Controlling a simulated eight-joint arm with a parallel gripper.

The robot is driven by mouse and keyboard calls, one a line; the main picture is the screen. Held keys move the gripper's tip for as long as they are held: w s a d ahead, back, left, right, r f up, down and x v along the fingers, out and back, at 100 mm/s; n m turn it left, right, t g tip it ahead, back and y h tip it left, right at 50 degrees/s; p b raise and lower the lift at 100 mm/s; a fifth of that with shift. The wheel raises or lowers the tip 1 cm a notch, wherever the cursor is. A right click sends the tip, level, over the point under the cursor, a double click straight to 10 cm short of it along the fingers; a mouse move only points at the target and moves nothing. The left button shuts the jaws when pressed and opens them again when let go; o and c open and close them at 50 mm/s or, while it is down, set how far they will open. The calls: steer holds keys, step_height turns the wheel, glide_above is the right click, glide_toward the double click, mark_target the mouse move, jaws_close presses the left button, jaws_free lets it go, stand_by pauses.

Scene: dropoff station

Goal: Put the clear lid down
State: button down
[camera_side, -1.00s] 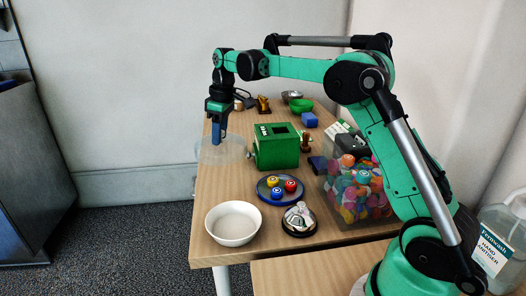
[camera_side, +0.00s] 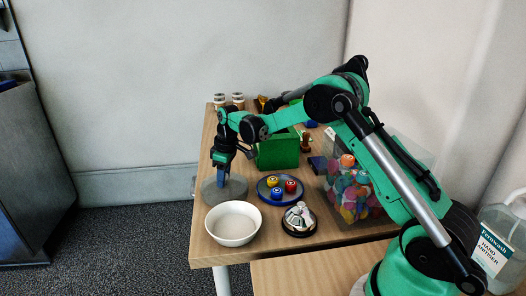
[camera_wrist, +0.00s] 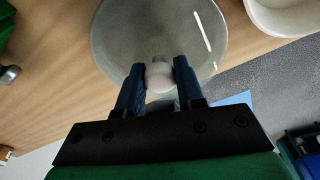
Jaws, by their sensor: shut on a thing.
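The clear lid (camera_side: 238,192) is a round, see-through disc near the left edge of the table, just behind the white bowl. It also shows in the wrist view (camera_wrist: 120,38), partly overlapping the table edge in the picture. My gripper (camera_side: 221,181) is above it, pointing down. In the wrist view my gripper (camera_wrist: 158,75) has its blue fingers shut on the lid's pale round knob (camera_wrist: 159,80). The lid looks about level and low over the wood; I cannot tell whether it touches the table.
The white bowl (camera_side: 233,223) stands close in front of the lid. Bare wood (camera_side: 220,140) lies behind the lid.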

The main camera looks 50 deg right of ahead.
mark_target(230, 185)
steer(key=shift+f, duration=0.1)
steer(key=c, duration=0.5)
jaws_free()
steer(key=shift+c, duration=0.2)
steer(key=s+a+r+m+t, duration=0.1)
steer(key=s+a+r, duration=0.15)
steer(key=r, duration=0.55)
steer(key=s+a+r, duration=0.1)
steer(key=s+r, duration=0.2)
steer(key=r, duration=0.4)
steer(key=s+a+f+m+t, duration=0.1)
steer(key=s+a+f+t, duration=0.1)
steer(key=s, duration=0.4)
steer(key=s+a+f+m+t, duration=0.2)
steer(key=s+a, duration=0.2)
steer(key=s, duration=0.3)
steer(key=shift+a+t+h, duration=0.3)
steer(key=shift+a, duration=0.1)
